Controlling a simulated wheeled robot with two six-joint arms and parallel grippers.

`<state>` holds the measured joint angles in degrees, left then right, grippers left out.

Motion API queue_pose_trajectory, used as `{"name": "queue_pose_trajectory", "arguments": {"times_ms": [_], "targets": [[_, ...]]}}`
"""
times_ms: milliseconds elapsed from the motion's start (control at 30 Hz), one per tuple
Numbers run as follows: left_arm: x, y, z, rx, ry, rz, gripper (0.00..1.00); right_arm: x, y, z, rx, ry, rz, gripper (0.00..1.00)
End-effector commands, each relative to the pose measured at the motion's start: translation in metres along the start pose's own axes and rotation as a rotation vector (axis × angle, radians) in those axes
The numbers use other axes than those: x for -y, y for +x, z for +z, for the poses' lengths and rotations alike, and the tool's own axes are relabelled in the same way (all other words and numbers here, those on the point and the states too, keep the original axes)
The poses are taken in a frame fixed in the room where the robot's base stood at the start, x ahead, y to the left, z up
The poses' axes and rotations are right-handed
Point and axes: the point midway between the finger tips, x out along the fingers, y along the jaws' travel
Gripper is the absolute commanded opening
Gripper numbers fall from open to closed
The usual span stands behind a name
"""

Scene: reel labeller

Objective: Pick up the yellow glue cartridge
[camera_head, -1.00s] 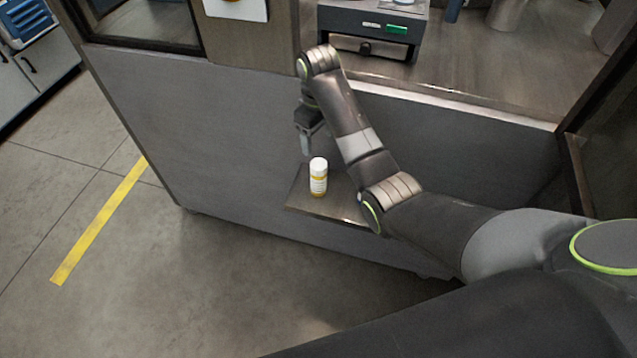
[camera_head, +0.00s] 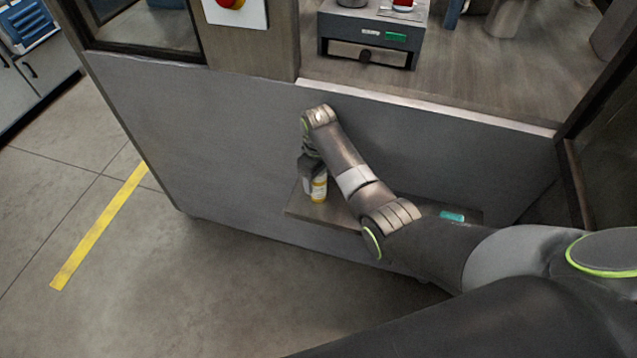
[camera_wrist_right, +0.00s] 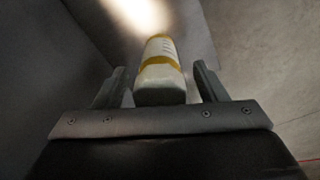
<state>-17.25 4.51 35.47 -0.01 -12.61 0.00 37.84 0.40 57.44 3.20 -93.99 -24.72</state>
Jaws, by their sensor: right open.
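The yellow glue cartridge (camera_head: 319,189), white and yellow, stands upright on a small shelf (camera_head: 296,207) on the front of the grey cabinet. My right gripper (camera_head: 312,182) is down at the cartridge and hides part of it in the head view. In the right wrist view the cartridge (camera_wrist_right: 160,72) lies between the two spread fingers of the right gripper (camera_wrist_right: 155,88), with a visible gap on the right side. The gripper is open. My left gripper is not in view.
The grey cabinet panel (camera_head: 240,130) rises right behind the shelf. A teal item (camera_head: 452,216) lies further right on the shelf, beyond my right arm. A grey machine with a drawer (camera_head: 366,52) stands on the worktop above. A red button (camera_head: 232,3) is at the top.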

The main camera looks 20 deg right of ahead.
Motion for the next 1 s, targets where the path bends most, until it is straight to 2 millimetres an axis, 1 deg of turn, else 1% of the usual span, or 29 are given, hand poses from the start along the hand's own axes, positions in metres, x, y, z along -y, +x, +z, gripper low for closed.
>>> {"name": "queue_pose_trajectory", "arguments": {"times_ms": [133, 500, 567, 733, 833, 933, 1000], "targets": [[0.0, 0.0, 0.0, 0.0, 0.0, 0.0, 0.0, 0.0, 0.0, 0.0, 0.0, 0.0, 0.0, 0.66], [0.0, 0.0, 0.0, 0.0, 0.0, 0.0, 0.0, 0.0, -0.001, 0.0, 0.0, 0.0, 0.0, 0.17], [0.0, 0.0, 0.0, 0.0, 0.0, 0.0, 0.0, 0.0, -0.001, -0.001, -0.001, 0.0, 0.0, 0.11], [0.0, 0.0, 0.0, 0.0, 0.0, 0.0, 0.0, 0.0, -0.001, -0.001, -0.001, 0.0, 0.0, 0.11], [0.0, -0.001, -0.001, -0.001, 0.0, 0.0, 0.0, 0.0, -0.005, -0.001, -0.003, -0.001, 0.001, 0.11], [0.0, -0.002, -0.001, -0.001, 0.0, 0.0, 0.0, -0.001, -0.018, -0.002, -0.005, -0.001, 0.002, 0.11], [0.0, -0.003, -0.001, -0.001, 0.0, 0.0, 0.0, -0.001, -0.03, -0.001, -0.006, -0.001, 0.003, 0.11]]}}
